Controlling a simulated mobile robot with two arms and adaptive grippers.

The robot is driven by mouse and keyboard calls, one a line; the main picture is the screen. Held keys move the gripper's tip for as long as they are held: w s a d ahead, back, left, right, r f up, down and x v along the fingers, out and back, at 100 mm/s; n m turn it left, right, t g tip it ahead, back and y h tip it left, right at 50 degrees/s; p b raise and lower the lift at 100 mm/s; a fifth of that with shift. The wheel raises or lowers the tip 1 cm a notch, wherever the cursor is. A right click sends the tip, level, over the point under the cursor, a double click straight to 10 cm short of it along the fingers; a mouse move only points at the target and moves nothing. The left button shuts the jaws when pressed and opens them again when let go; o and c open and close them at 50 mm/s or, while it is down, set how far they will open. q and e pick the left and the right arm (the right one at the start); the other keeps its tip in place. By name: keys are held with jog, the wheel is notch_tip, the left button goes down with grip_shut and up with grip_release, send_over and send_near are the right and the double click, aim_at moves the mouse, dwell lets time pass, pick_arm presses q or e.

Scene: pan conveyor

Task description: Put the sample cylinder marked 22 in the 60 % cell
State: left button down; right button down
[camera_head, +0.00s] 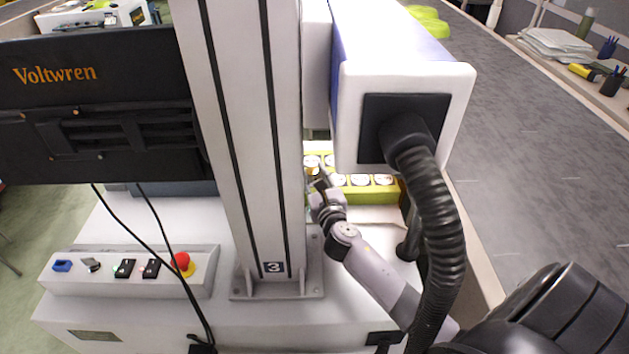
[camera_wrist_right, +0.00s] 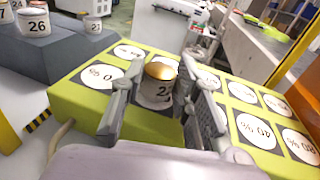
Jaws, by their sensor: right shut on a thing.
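My right gripper (camera_wrist_right: 160,84) is shut on a white sample cylinder (camera_wrist_right: 155,97) with a gold top. Its mark is partly hidden but looks like 22. The cylinder is upright over the middle of a lime-green board (camera_wrist_right: 75,100) with round white cells on dark squares. I cannot tell if it touches the board. One cell label (camera_wrist_right: 257,131) seems to read 20 %; other labels are too small, turned or hidden, so I cannot tell which cell is 60 %. My left gripper is not in view.
Cylinders marked 26 (camera_wrist_right: 34,22) and 27 (camera_wrist_right: 93,24) stand on a dark grey block (camera_wrist_right: 60,55) beside the board. In the head view a tall column (camera_head: 240,130) and a white-blue machine head (camera_head: 400,80) with a black hose (camera_head: 440,230) crowd the right arm.

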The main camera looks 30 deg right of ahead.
jog(key=shift+f, duration=0.15)
jog(key=c, duration=1.7)
grip_release()
jog(key=shift+f, duration=0.1)
jog(key=o, duration=0.5)
jog(key=shift+r, duration=0.4)
jog(key=v, duration=1)
jog(key=shift+s+a+f, duration=0.15)
jog(key=shift+s, duration=0.25)
jog(key=shift+s+a, duration=0.2)
jog(key=shift+s, duration=0.4)
